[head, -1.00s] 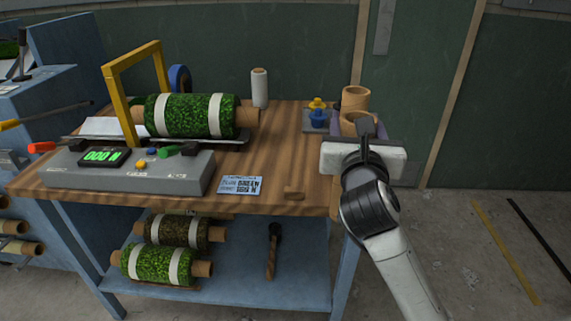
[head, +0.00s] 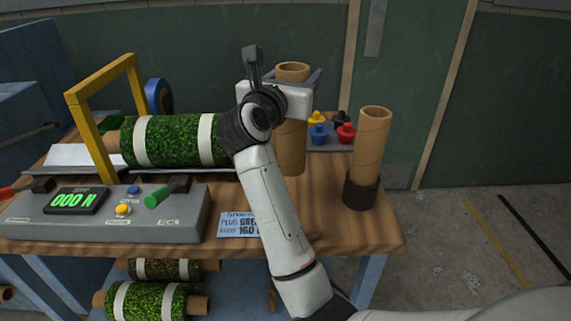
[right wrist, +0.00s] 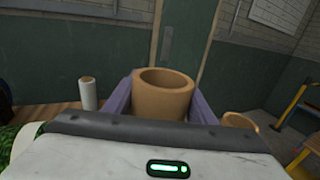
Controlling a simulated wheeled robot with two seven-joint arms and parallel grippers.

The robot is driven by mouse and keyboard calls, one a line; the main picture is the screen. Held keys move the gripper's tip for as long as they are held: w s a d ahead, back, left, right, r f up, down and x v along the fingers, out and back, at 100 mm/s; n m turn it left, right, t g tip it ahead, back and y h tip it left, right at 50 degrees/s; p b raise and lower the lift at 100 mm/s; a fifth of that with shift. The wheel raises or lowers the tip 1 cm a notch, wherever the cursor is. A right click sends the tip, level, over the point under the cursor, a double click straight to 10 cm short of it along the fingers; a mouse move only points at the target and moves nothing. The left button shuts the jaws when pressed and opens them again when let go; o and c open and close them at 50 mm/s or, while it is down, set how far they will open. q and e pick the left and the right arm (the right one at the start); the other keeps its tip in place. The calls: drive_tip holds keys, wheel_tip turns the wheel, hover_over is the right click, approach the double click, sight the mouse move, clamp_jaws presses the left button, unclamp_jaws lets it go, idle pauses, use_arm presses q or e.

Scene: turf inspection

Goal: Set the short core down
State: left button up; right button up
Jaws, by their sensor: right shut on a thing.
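The short core (head: 291,150), a brown cardboard tube, stands upright in my right gripper (head: 296,76). The gripper's purple fingers are shut on its upper part. My right arm hides part of its left side. Its lower end is close to the wooden bench top (head: 335,222); I cannot tell whether it touches. In the right wrist view the open top of the core (right wrist: 163,95) shows between the two fingers. Another cardboard core (head: 372,145) stands upright in a dark round holder (head: 360,192) to the right, apart from the held one. My left gripper is not in view.
A tray (head: 325,145) with yellow, blue, red and black plugs lies behind the cores. A green turf roll (head: 170,141) and a grey console (head: 110,215) fill the bench's left side. A blue-white card (head: 236,225) lies at the front. Bare wood lies between the cores.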

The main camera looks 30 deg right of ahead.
sight(291, 136)
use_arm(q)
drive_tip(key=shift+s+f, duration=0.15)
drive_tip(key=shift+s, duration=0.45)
use_arm(e)
wheel_tip(291, 136, down, 9)
drive_tip(key=shift+s, duration=0.2)
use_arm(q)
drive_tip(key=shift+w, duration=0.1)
use_arm(e)
drive_tip(key=shift+f, duration=0.15)
drive_tip(key=o, duration=1.6)
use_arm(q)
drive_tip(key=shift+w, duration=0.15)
